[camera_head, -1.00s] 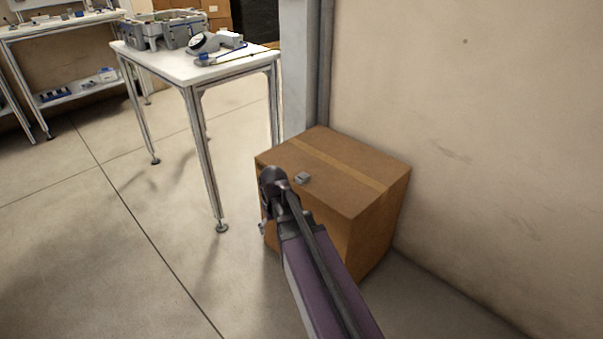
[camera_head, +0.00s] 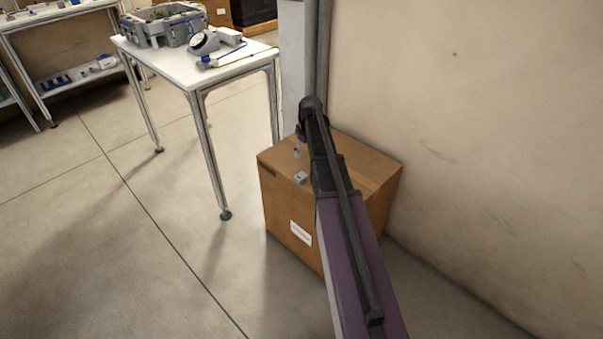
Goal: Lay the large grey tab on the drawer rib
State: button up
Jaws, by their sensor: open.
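A small light-grey tab-like piece (camera_head: 301,177) lies on top of the cardboard box (camera_head: 280,208), near its front left edge. I take it for the large grey tab, though its details are too small to tell. My gripper (camera_head: 297,153) is open and mostly hidden by my arm's wrist. Its tip shows over the box top, farther back than the grey piece and apart from it in the picture. My arm covers part of the box top. I cannot make out a drawer rib in this view.
A white table (camera_head: 165,62) at the back left carries grey bins (camera_head: 172,28), a round-faced device (camera_head: 204,42) and blue-ended tools. A beige wall (camera_head: 480,130) and a grey post (camera_head: 299,70) stand close to the box. The floor on the left is clear.

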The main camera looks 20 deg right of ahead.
jog(key=shift+f, duration=0.1)
dwell(0.3)
jog(key=b, duration=0.9)
send_over(301, 176)
jog(key=f, duration=0.8)
jog(key=shift+s+d+f, duration=0.2)
jog(key=shift+s, duration=0.15)
jog(key=shift+w+a+f+b, duration=0.1)
jog(key=shift+w+f+b, duration=0.1)
jog(key=shift+f+b, duration=1.05)
jog(key=shift+w+a+f+b, duration=0.1)
jog(key=shift+w+f+b, duration=0.1)
jog(key=shift+f+b, duration=1.05)
jog(key=c, duration=0.8)
jog(key=shift+r, duration=0.1)
